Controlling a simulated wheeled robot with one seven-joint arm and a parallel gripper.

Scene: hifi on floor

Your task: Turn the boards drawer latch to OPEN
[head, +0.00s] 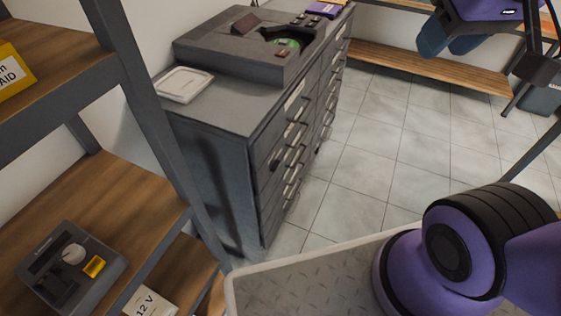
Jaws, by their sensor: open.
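A grey drawer cabinet (205,150) stands left of centre, its drawer front facing right and seen at a steep angle. Its drawers have several bar handles, and dark fittings (276,160) stick out near the upper drawers. I cannot tell which drawer is the boards drawer or how its latch is turned; the labels are too small and slanted to read.
A grey unit (235,50) and a white tray (184,84) lie on the cabinet. A shelf rack (130,190) with a device (70,268) and a 12 V box (150,304) is at left. A wooden bench (420,66) stands behind. Tiled floor (375,155) right of the drawers is clear.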

